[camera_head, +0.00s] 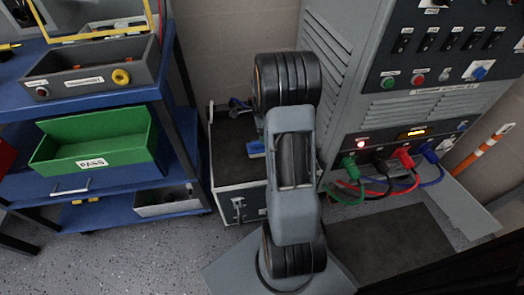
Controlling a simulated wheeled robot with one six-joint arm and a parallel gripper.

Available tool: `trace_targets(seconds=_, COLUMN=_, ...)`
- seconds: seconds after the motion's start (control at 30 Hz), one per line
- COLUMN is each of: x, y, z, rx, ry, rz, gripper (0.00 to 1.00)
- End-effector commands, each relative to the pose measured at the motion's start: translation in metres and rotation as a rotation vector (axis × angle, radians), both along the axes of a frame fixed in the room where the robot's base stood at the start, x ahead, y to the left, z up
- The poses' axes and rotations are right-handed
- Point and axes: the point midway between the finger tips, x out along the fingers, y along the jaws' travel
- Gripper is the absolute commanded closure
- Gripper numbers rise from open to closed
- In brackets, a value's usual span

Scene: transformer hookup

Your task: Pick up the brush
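I cannot make out the brush for certain. A small blue object (256,147), partly hidden by my arm, shows in the dark open case (228,160) on the floor; it is too small to name. My arm, with grey links and black joints, stands in the middle of the view and covers the right part of the case. My gripper is not visible.
A blue shelf cart (90,175) on the left bears a green bin (100,142) and a grey bin (90,76). A grey control cabinet (410,110) stands right, with green, black, red and blue plugged cables (375,185). Speckled floor (130,255) is clear at lower left.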

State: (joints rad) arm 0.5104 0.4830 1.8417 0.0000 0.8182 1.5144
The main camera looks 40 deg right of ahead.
Motion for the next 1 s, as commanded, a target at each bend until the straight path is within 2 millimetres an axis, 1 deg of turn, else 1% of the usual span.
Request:
trace_targets(seconds=0.03, x=0.0, y=0.0, z=-0.011, rx=0.0, ry=0.001, rz=0.001, gripper=0.17)
trace_targets(seconds=0.13, x=0.0, y=0.0, z=-0.022, rx=0.0, ry=0.001, rz=0.002, gripper=0.17)
trace_targets(seconds=0.47, x=0.0, y=0.001, z=-0.036, rx=0.0, ry=0.0, rz=0.004, gripper=0.17)
trace_targets(seconds=0.8, x=0.0, y=0.001, z=-0.079, rx=0.0, ry=0.0, rz=0.004, gripper=0.17)
trace_targets(seconds=0.9, x=0.0, y=0.001, z=-0.083, rx=0.0, ry=-0.001, rz=0.004, gripper=0.17)
trace_targets(seconds=1.0, x=0.0, y=0.001, z=-0.082, rx=-0.001, ry=-0.002, rz=0.004, gripper=0.17)
